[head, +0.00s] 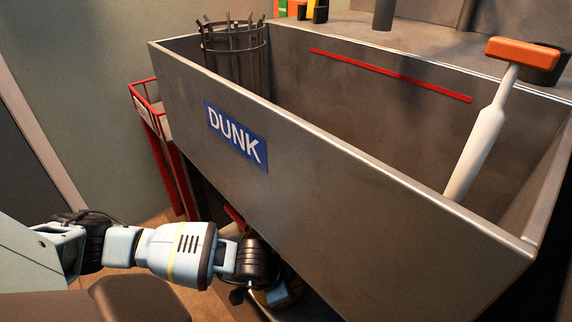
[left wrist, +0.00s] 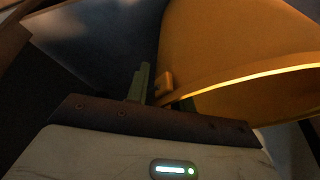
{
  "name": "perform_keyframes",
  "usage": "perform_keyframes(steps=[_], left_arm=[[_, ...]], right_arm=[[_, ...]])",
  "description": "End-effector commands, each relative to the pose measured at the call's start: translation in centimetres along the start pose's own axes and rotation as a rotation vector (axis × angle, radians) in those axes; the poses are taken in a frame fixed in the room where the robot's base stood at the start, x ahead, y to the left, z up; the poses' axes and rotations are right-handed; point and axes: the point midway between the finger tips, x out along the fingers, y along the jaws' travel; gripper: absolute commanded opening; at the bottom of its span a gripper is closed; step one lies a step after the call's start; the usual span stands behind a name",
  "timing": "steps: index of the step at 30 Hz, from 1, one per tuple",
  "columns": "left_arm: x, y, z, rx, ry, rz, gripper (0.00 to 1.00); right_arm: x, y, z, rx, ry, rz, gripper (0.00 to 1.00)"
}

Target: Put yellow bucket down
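The yellow bucket (left wrist: 235,45) fills the upper right of the left wrist view, with its bright rim edge running across it and a small tab near the fingers. My left gripper (left wrist: 146,84) is right beside that tab, its narrow fingers partly dark. I cannot tell whether they clasp the bucket or only stand against it. In the head view my left gripper (head: 280,292) is low beside the metal tub, and only a little of the yellow bucket (head: 262,299) shows under it. Most of the bucket and what is beneath it are hidden. My right gripper is not in view.
A large metal tub (head: 330,190) with a blue DUNK sign (head: 236,135) rises close to my left arm. It holds a cylindrical wire basket (head: 235,50) and a white paddle with an orange handle (head: 485,130). A red-railed frame (head: 165,150) stands behind, left.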

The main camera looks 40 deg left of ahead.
Motion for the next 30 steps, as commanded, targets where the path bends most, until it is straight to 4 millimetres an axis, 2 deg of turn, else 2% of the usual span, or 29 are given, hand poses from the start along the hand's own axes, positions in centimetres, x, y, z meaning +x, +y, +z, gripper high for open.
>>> perform_keyframes(steps=[5, 12, 18, 24, 30], left_arm=[[-2.1, -0.1, -0.2, 0.001, 0.002, -0.001, 0.23], [-7.1, -0.1, -0.3, 0.002, 0.004, -0.002, 0.23], [-10.4, -0.1, -0.2, 0.001, 0.002, -0.002, 0.23], [-12.0, -0.1, -0.1, 0.0, 0.001, 0.0, 0.23], [-12.2, 0.0, -0.1, -0.001, 0.0, 0.0, 0.23]], right_arm=[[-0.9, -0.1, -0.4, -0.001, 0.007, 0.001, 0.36], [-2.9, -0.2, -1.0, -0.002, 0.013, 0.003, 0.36], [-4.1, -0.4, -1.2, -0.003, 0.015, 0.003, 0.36], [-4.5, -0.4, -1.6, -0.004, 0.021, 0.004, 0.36], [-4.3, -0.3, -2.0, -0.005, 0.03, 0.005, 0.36]])
